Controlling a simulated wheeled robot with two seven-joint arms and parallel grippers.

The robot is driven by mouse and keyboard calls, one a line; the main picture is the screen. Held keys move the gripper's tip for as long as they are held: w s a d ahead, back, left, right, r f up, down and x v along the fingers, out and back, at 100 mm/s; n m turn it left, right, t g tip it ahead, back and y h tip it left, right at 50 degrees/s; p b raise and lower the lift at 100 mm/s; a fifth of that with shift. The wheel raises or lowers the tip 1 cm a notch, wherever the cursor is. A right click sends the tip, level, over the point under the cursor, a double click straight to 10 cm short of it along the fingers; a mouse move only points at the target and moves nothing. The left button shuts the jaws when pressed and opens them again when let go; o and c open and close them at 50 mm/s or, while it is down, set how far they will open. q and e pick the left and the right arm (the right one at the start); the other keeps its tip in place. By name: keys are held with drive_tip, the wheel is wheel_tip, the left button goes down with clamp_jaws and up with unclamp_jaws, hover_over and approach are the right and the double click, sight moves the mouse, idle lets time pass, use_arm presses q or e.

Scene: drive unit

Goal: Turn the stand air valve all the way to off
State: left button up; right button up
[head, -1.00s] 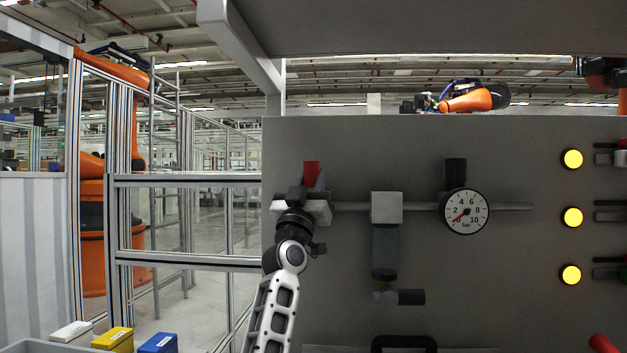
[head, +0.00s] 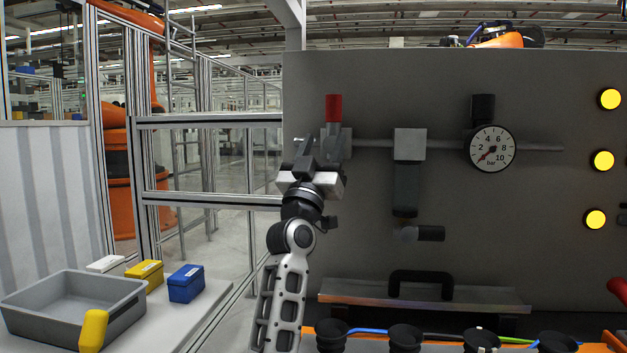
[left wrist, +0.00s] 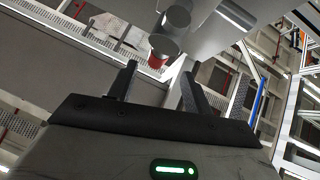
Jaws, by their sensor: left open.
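The stand air valve has a red handle (head: 334,108) that stands upright at the left end of a grey air pipe (head: 370,143) on the grey panel. My left gripper (head: 317,150) is just below and left of the handle, with its fingers pointing up. It is open. In the left wrist view, red of the handle (left wrist: 157,62) shows beyond and between the two open fingers (left wrist: 158,80), apart from them. The gripper hides part of the valve body. The gauge (head: 492,149) on the pipe has its needle at the low end. My right gripper is not in view.
A filter unit (head: 408,180) hangs from the pipe, right of the valve. Yellow lamps (head: 603,160) line the panel's right side. A black handle (head: 420,278) sits below. A grey tray (head: 125,300) and small boxes (head: 186,284) stand at lower left.

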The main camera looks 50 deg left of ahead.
use_arm(q)
drive_tip(key=b+v, duration=0.1)
drive_tip(key=v, duration=0.6)
drive_tip(key=shift+f, duration=0.15)
